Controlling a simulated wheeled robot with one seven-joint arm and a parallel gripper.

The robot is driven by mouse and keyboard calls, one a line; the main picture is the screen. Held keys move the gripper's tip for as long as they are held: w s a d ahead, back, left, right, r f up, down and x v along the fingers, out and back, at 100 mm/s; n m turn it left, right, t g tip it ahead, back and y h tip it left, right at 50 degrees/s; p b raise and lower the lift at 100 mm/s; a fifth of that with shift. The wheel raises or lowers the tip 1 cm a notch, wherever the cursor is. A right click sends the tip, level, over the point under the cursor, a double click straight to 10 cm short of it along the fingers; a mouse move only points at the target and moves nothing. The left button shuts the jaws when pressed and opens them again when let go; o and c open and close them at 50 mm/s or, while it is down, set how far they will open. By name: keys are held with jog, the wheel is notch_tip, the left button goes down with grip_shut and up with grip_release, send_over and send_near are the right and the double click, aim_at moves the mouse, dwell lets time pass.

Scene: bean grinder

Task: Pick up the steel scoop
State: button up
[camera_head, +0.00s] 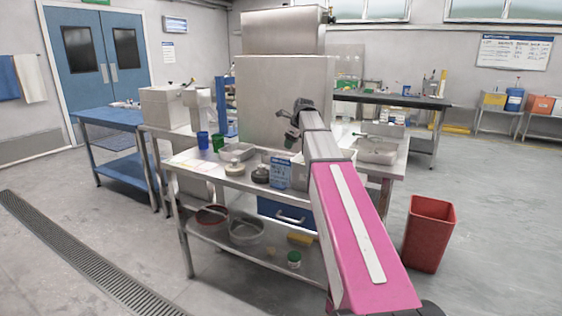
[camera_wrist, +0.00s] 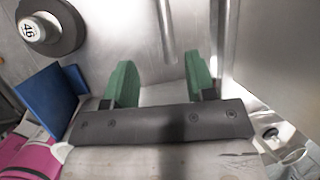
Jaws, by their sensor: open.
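My gripper (camera_wrist: 160,80) is open, with green fingertips spread apart in the wrist view. In the head view my gripper (camera_head: 293,132) hangs over the steel table, in front of the tall steel cabinet. A narrow steel bar (camera_wrist: 166,30) comes down from the top of the wrist view, between the two fingertips in the picture and seemingly beyond them. It may be the handle of the steel scoop, but its other end is out of the picture. Nothing is visibly held. I cannot make out the scoop in the head view, where my arm covers part of the table.
A dark round object marked 46 (camera_wrist: 48,33) and a blue panel (camera_wrist: 45,102) are left in the wrist view. A shiny steel edge (camera_wrist: 224,45) stands close right. Trays (camera_head: 237,152) and cups (camera_head: 202,139) occupy the table. A red bin (camera_head: 429,235) stands right.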

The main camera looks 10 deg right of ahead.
aim_at(291, 159)
jog(key=f, duration=0.1)
jog(key=w+f, duration=0.1)
jog(key=f, duration=0.1)
jog(key=w+f, duration=0.1)
jog(key=shift+d+f, duration=0.15)
jog(key=shift+f, duration=0.25)
jog(key=shift+s+d+x, duration=0.1)
jog(key=shift+x, duration=1.35)
jog(key=shift+s+d+x, duration=0.1)
jog(key=shift+d+x, duration=0.05)
jog(key=shift+x, duration=1.3)
jog(key=shift+s, duration=0.1)
grip_shut()
